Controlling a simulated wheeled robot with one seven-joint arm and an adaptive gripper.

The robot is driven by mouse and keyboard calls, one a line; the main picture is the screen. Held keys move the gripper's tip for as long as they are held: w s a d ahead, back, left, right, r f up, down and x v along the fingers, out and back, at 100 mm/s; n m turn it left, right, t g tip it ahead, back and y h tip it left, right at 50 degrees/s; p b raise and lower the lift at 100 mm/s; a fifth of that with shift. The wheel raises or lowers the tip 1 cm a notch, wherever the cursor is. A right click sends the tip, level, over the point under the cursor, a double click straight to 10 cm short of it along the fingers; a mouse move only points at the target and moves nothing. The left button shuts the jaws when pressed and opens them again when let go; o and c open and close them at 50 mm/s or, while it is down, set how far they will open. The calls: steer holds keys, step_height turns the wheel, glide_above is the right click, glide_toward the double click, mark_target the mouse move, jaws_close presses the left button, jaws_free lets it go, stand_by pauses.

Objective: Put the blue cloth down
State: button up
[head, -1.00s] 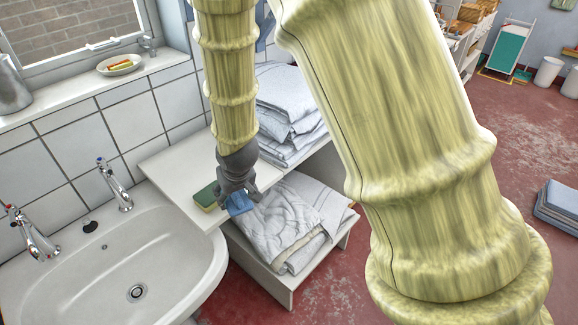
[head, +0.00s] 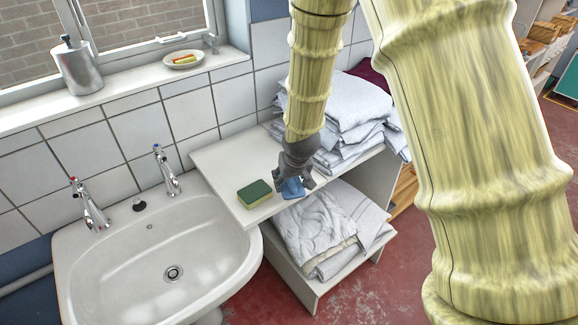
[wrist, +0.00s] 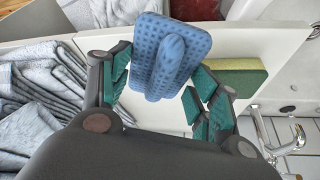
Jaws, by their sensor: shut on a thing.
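The blue cloth (head: 292,188) is folded, and it hangs from my gripper (head: 297,178) at the front edge of the white shelf unit's top (head: 232,160). In the wrist view the dimpled cloth (wrist: 188,38) has a raised fold between the green-padded fingers of my gripper (wrist: 160,82). My gripper is shut on that fold. I cannot tell whether the cloth's underside touches the shelf top.
A green and yellow sponge (head: 255,194) lies just left of the cloth. Folded white linens (head: 352,112) are stacked to the right, and more (head: 318,225) lie on the lower shelf. The sink (head: 150,250) is at the left. Bare shelf top lies behind the sponge.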

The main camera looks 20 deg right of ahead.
steer(key=w, duration=0.2)
steer(key=w+d+p, duration=0.1)
steer(key=w, duration=0.2)
steer(key=w+p, duration=0.1)
steer(key=w, duration=0.1)
steer(key=shift+w+d+f, duration=0.2)
steer(key=shift+d+f, duration=0.1)
steer(key=shift+d, duration=0.1)
steer(key=shift+w+d+r+p, duration=0.1)
steer(key=shift+w+p, duration=0.35)
steer(key=shift+w, duration=0.15)
steer(key=p+x, duration=0.1)
steer(key=x, duration=0.1)
steer(key=shift+d+f, duration=0.15)
steer(key=shift+f, duration=0.2)
steer(key=shift+s+f+p, duration=0.1)
steer(key=shift+f+p, duration=0.35)
steer(key=shift+p, duration=0.1)
steer(key=o, duration=1)
steer(key=shift+f, duration=0.1)
